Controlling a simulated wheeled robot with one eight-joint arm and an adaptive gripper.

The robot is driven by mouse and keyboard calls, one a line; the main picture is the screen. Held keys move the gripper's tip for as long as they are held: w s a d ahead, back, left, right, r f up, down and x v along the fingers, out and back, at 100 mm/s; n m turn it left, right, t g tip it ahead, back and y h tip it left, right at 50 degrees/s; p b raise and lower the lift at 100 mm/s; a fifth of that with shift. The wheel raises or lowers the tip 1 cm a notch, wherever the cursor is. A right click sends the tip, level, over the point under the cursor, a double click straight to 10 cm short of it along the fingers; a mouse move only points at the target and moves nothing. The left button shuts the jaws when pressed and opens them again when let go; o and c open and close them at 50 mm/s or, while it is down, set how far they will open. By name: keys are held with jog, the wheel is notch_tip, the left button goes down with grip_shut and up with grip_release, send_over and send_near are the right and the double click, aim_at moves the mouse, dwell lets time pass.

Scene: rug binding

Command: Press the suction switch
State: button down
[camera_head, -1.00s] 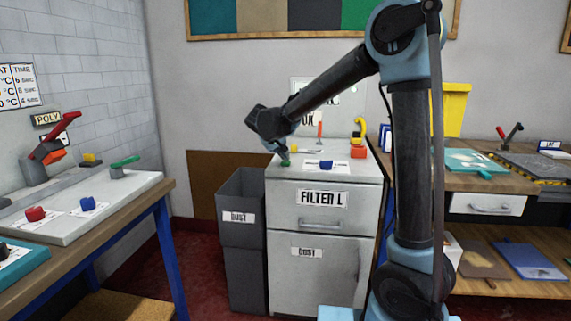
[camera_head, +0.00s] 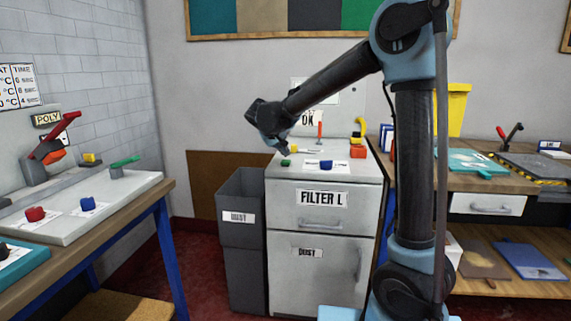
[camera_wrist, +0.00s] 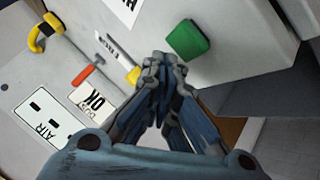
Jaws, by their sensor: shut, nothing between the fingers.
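A green button-like block (camera_head: 285,163) sits at the front left of the white cabinet top (camera_head: 345,174). It looks like the suction switch, but no readable label confirms this. It shows large and uncovered in the wrist view (camera_wrist: 187,40). My gripper (camera_head: 282,150) is shut and empty, just above the green block and apart from it. In the wrist view my closed fingertips (camera_wrist: 162,62) are beside the block, to its lower left. Whether the block is pressed in cannot be told.
A grey dust bin (camera_head: 240,195) stands left of the cabinet. Benches flank both sides.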

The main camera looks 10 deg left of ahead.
aim_at(284, 161)
jog(key=shift+r, duration=0.1)
jog(key=shift+r, duration=2.9)
jog(key=s+d+f+m+g, duration=0.15)
jog(key=s+d, duration=0.35)
jog(key=d, duration=0.5)
jog(key=s+d+f+g, duration=0.1)
jog(key=s+d+f, duration=0.3)
jog(key=d, duration=0.5)
jog(key=s+d+f+m+g, duration=0.1)
jog(key=s+d+g, duration=0.1)
jog(key=s+d, duration=0.6)
jog(key=s+d+f+m+g+y, duration=0.1)
jog(key=s+d+f, duration=0.4)
jog(key=s+f, duration=0.3)
jog(key=s+d+f+m+g+y, duration=0.1)
jog(key=s+d+f, duration=0.4)
jog(key=s, duration=0.8)
notch_tip(284, 161, down, 3)
jog(key=shift+d+f+m+y, duration=0.15)
jog(key=shift+d+m+y, duration=0.05)
jog(key=shift+m+y, duration=0.2)
jog(key=shift+w, duration=0.1)
